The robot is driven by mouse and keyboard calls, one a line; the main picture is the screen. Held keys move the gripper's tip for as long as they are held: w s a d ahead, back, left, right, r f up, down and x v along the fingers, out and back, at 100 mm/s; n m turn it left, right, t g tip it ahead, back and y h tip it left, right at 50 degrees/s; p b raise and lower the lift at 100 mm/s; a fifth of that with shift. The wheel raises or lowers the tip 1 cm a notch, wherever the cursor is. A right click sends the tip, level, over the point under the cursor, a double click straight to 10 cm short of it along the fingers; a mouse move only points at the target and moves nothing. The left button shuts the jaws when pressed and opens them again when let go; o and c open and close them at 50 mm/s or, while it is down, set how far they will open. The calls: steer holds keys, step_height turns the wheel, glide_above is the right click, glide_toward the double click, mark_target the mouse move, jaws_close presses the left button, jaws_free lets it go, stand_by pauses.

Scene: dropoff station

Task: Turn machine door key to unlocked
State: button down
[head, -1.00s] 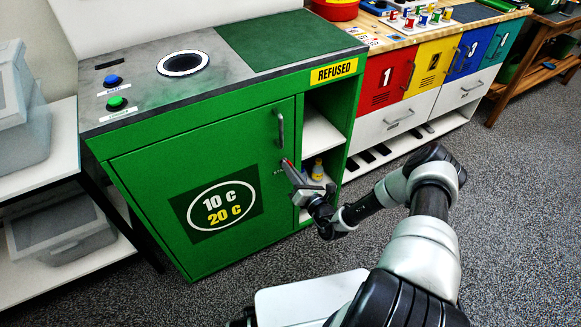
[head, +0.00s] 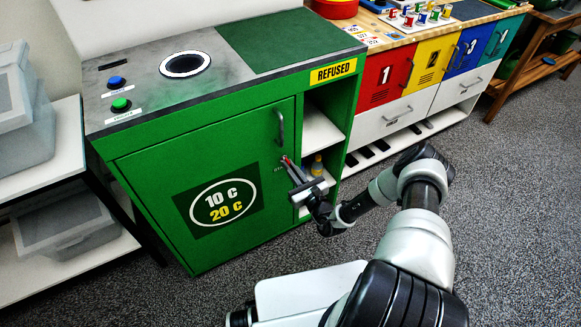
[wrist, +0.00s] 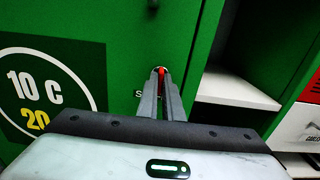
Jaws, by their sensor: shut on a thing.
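The green machine door (head: 150,185) is closed, with a grey handle (head: 280,127) near its right edge. The red key (wrist: 161,72) sits in the door below the handle. Only a small red part of the key shows between the fingertips. It also shows as a red spot in the head view (head: 285,158). My gripper (wrist: 162,88) is shut on the key, its fingers pointing at the door. In the head view my gripper (head: 289,164) reaches the door from the lower right. The lock face and its markings are mostly hidden by the fingers.
Right of the door are open shelves (head: 320,130) with a small yellow bottle (head: 317,167) close to my gripper. Coloured numbered lockers (head: 385,82) stand further right. A shelf with grey bins (head: 25,125) is at the left. Grey floor (head: 510,200) is clear at right.

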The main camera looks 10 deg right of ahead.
stand_by(0.4)
steer(key=c, duration=1.9)
jaws_free()
steer(key=p+v, duration=0.1)
steer(key=v, duration=1.6)
steer(key=shift+s+p, duration=0.2)
steer(key=shift+p, duration=0.2)
